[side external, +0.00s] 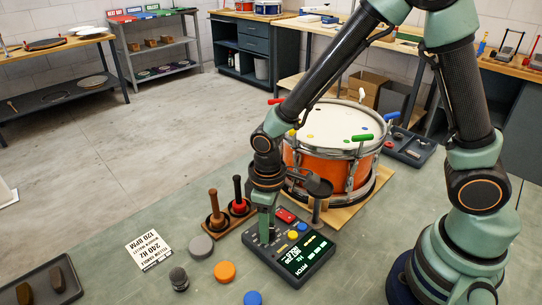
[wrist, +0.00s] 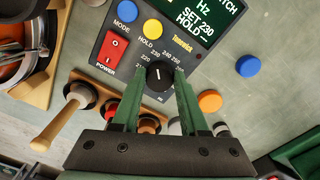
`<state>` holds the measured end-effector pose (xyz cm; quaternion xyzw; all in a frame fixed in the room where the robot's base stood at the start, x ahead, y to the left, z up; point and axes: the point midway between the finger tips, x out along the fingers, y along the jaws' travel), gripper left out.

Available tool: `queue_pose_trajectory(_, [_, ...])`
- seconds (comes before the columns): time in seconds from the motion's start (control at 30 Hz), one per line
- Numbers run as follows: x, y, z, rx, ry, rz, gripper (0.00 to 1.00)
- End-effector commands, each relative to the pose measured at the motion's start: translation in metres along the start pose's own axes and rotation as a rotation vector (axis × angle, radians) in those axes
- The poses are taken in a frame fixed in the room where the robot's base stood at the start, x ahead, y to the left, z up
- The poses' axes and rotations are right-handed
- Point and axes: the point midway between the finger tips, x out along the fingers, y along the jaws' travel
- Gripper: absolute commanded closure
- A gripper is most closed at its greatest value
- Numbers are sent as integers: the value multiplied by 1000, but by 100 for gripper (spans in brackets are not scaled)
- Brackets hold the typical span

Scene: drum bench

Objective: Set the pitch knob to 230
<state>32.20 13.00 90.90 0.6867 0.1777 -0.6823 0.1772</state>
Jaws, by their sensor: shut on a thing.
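The tuner box (side external: 277,262) lies on the bench in front of the orange drum. Its black pitch knob (wrist: 160,75) sits on the lower panel, with a pale pointer line and numbers around it. The pointer is roughly upward in the wrist view; its exact number is hard to read. The lit display (wrist: 205,22) shows "SET 230" and "HOLD". My gripper (wrist: 158,78) is shut on the knob, one green finger on each side. In the side view my gripper (side external: 266,236) reaches down onto the box and mostly hides the knob.
Beside the knob are a red power switch (wrist: 113,49), a blue button (wrist: 127,11) and a yellow button (wrist: 152,29). The orange drum (side external: 320,168) stands close behind. Wooden-handled tools (side external: 215,212), loose discs (side external: 225,271) and a printed card (side external: 149,250) lie left of the box.

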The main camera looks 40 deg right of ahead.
Motion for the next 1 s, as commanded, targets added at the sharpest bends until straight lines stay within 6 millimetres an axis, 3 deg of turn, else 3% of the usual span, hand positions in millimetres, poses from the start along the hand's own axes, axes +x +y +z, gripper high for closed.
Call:
queue_pose_trajectory(0.7, [-1, -3, -3, -90, 12, 2, 100])
queue_pose_trajectory(0.73, [-1, -3, -3, -90, 12, 2, 53])
queue_pose_trajectory(0.8, [-1, -3, -2, -89, 11, 2, 27])
queue_pose_trajectory(1.0, [-1, -2, -1, -86, 8, 1, 27])
